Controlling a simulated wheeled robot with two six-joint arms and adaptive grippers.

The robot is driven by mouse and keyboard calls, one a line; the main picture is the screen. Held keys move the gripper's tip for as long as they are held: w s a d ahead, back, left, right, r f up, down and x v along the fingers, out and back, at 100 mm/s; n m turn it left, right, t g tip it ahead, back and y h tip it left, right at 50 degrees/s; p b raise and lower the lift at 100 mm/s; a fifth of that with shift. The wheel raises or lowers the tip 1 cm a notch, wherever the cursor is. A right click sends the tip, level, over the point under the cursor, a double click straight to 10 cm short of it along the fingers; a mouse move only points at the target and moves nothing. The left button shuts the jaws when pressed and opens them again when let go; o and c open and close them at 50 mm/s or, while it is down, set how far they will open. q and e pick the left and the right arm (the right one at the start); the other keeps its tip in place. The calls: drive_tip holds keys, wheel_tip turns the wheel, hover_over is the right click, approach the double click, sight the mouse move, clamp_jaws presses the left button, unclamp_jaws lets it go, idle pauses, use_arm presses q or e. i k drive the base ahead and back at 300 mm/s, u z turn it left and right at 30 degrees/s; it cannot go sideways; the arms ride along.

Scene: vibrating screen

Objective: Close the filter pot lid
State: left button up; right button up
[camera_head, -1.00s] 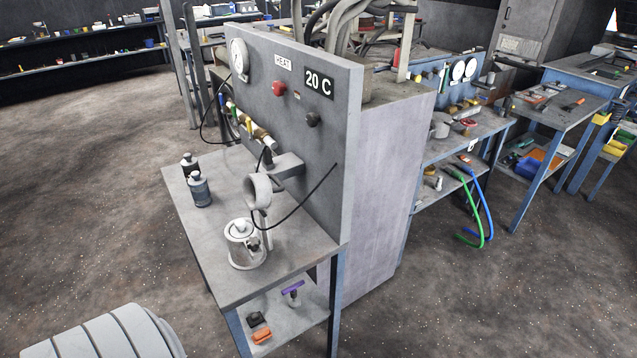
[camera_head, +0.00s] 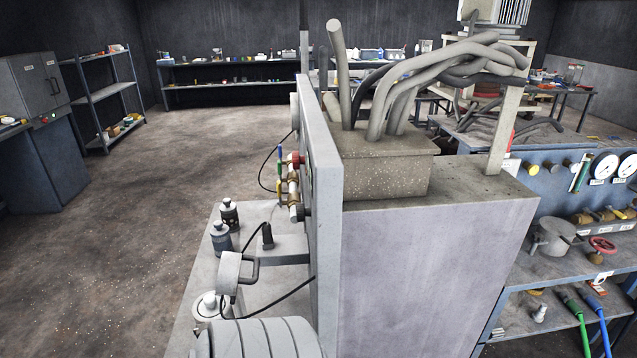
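A small pot with a pale knobbed top (camera_head: 208,304) stands on the grey bench (camera_head: 186,332) at the lower left. Its lower part is largely cut off by a ribbed grey form at the bottom edge, so I cannot tell how its lid sits. A grey cup-like ring (camera_head: 230,273) with a dark handle stands just beyond the pot and overlaps it in the picture. Neither of my grippers is in view.
Two dark bottles (camera_head: 220,237) (camera_head: 229,214) stand farther back on the bench. An upright panel (camera_head: 329,200) edges its right side; a black cable loops from it. A large block (camera_head: 420,270) with a hose-filled box (camera_head: 385,168) lies right. Open floor is left.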

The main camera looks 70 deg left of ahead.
sight(228, 280)
drive_tip(key=i, duration=0.75)
drive_tip(key=u, duration=3.6)
